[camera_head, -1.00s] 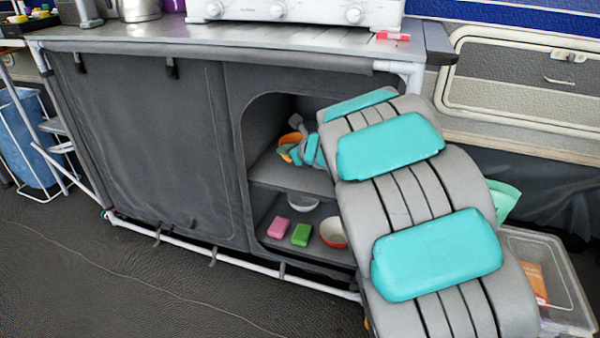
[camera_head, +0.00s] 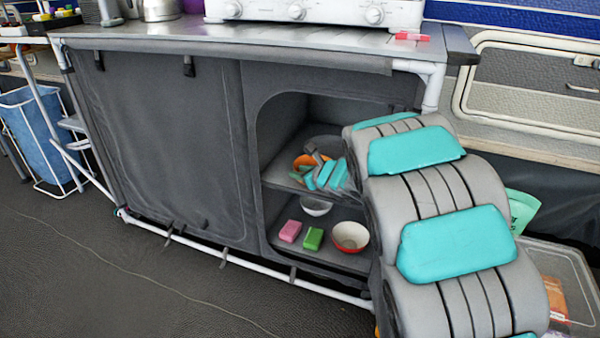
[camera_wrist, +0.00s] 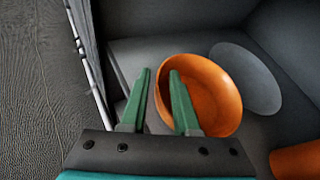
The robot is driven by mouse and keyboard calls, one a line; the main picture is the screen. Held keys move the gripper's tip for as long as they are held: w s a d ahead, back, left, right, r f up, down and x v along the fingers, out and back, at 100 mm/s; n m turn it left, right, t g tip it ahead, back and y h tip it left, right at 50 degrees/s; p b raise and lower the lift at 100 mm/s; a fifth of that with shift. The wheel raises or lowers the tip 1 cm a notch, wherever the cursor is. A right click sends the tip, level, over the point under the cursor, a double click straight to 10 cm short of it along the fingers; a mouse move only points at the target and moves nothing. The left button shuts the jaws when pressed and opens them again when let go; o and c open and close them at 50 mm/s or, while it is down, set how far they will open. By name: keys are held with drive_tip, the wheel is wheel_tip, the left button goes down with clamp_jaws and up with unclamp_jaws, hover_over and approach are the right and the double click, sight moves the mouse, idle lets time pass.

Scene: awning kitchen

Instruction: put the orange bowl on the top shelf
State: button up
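The orange bowl (camera_head: 302,160) sits on the upper shelf (camera_head: 278,177) of the grey cabinet, close to its front. In the wrist view the bowl (camera_wrist: 212,88) looks upright with its inside showing. My gripper (camera_wrist: 160,72) reaches to the bowl's near-left rim; it also shows at the shelf in the head view (camera_head: 301,175). Its green fingers are apart, one outside the rim and one over the bowl's inside, with a gap between them. My arm hides the right part of the shelf in the head view.
A greyish round dish (camera_wrist: 246,78) lies behind the bowl, and an orange object (camera_wrist: 297,160) is at the right. The lower shelf holds a pink block (camera_head: 290,231), a green block (camera_head: 313,238), a red-and-white bowl (camera_head: 350,237) and a pale bowl (camera_head: 316,206).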

drive_tip(key=shift+o, duration=0.6)
drive_tip(key=v, duration=0.7)
drive_tip(key=shift+s+p, duration=0.2)
drive_tip(key=shift+p, duration=0.15)
drive_tip(key=shift+d+r, duration=0.1)
drive_tip(key=shift+d, duration=0.1)
